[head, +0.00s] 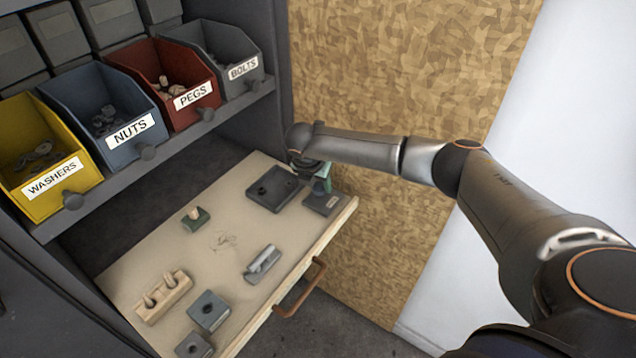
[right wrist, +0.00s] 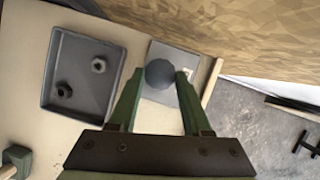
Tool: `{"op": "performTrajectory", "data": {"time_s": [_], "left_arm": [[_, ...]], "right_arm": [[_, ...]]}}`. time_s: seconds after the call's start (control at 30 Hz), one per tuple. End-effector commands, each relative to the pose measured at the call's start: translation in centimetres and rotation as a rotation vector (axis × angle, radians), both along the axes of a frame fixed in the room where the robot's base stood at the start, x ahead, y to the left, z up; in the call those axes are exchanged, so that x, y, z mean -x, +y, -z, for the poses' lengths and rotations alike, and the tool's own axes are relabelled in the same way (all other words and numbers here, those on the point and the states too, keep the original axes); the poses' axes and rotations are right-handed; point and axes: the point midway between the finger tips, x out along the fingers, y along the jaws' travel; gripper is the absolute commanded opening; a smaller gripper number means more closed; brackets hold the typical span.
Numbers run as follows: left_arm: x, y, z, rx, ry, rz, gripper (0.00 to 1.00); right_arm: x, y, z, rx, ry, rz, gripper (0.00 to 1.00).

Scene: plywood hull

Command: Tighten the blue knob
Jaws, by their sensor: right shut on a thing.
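The blue knob (right wrist: 160,73) shows as a dark blue-grey round top between the fingertips in the right wrist view. It stands on a grey labelled block (head: 326,204) at the far right corner of the pull-out board; the block also shows in the right wrist view (right wrist: 158,96). My right gripper (head: 322,178) is over this block, its green fingers (right wrist: 161,76) one on each side of the knob and shut on it. In the head view the gripper and wrist hide most of the knob. How tight the knob sits cannot be seen. My left gripper is not in view.
A grey tray (head: 251,193) with small nuts lies beside the block. A green block (head: 195,226), a metal fixture (head: 262,266), a wooden peg stand (head: 151,308) and a blue-grey block (head: 203,318) stand on the board (head: 138,262). Labelled bins (head: 62,198) line the shelf above. A chipboard wall (head: 385,70) is close behind.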

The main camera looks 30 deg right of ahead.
Motion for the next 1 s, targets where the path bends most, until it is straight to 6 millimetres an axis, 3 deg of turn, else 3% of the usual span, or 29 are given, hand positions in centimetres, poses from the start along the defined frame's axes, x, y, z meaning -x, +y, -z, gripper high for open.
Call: {"op": "performTrajectory", "data": {"time_s": [0.17, 0.57, 1.0], "left_arm": [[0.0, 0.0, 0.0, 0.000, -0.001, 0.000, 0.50], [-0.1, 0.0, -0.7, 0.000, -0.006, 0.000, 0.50], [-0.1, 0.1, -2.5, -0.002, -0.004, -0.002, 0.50]], "right_arm": [[0.0, 0.0, 0.0, 0.001, 0.001, 0.000, 0.00], [0.0, 0.1, -0.1, 0.000, 0.004, 0.052, 0.00], [-0.3, 0.3, 0.0, -0.001, 0.006, 0.388, 0.00]]}}
